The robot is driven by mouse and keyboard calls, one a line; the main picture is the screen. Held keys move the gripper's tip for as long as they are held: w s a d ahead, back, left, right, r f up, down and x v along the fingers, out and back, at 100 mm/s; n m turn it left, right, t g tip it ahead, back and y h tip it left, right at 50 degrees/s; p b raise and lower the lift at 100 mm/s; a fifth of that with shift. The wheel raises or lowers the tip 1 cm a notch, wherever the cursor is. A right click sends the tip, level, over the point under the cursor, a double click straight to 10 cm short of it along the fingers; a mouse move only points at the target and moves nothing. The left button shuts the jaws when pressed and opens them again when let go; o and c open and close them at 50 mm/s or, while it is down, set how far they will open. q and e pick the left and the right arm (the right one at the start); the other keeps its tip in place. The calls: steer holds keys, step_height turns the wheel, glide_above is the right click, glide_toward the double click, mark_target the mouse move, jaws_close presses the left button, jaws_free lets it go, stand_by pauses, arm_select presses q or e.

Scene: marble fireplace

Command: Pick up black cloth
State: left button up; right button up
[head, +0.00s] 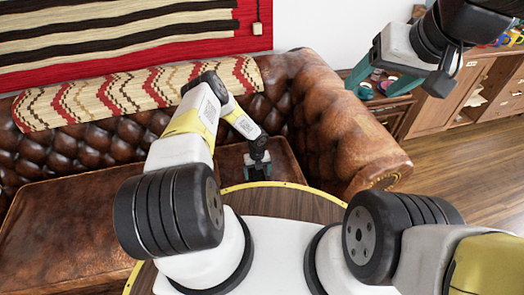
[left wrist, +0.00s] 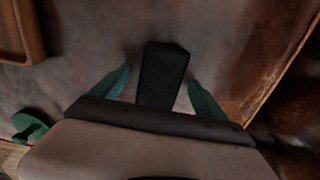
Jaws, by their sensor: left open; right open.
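A black, block-like piece that looks like the black cloth (left wrist: 163,72) lies on the brown leather seat in the left wrist view. My left gripper (left wrist: 157,92) is open, with one teal finger on each side of the cloth and a gap on both sides. In the head view my left gripper (head: 257,170) points down over the sofa seat. The cloth is too small and dark there to make out. My right gripper (head: 378,88) is open and empty, raised at the upper right, well away from the seat.
The brown leather sofa (head: 60,215) has a thick armrest (head: 365,145) to the right of my left gripper. A patterned blanket (head: 140,92) covers its backrest. A wooden object (left wrist: 18,30) and a green object (left wrist: 30,126) show at the left of the wrist view. A wooden cabinet (head: 440,108) stands at right.

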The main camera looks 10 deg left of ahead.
mark_target(257, 173)
arm_select(q)
steer(key=c, duration=1.5)
steer(key=shift+o, duration=0.2)
steer(key=shift+r, duration=0.15)
steer(key=shift+r, duration=0.7)
steer(key=shift+s+r, duration=0.15)
steer(key=shift+r, duration=0.4)
steer(key=shift+s+r, duration=0.15)
steer(key=shift+r, duration=0.35)
steer(key=s, duration=0.8)
steer(key=shift+s+a+r, duration=0.1)
steer(key=shift+a+r, duration=0.05)
steer(key=shift+a, duration=0.05)
steer(key=shift+s, duration=0.55)
steer(key=shift+s+a+r, duration=0.25)
steer(key=shift+s+r, duration=0.05)
steer(key=shift+s, duration=0.25)
steer(key=shift+s+a+r, duration=0.1)
steer(key=shift+s, duration=1.15)
steer(key=shift+s+a+r, duration=0.1)
steer(key=shift+s, duration=1.15)
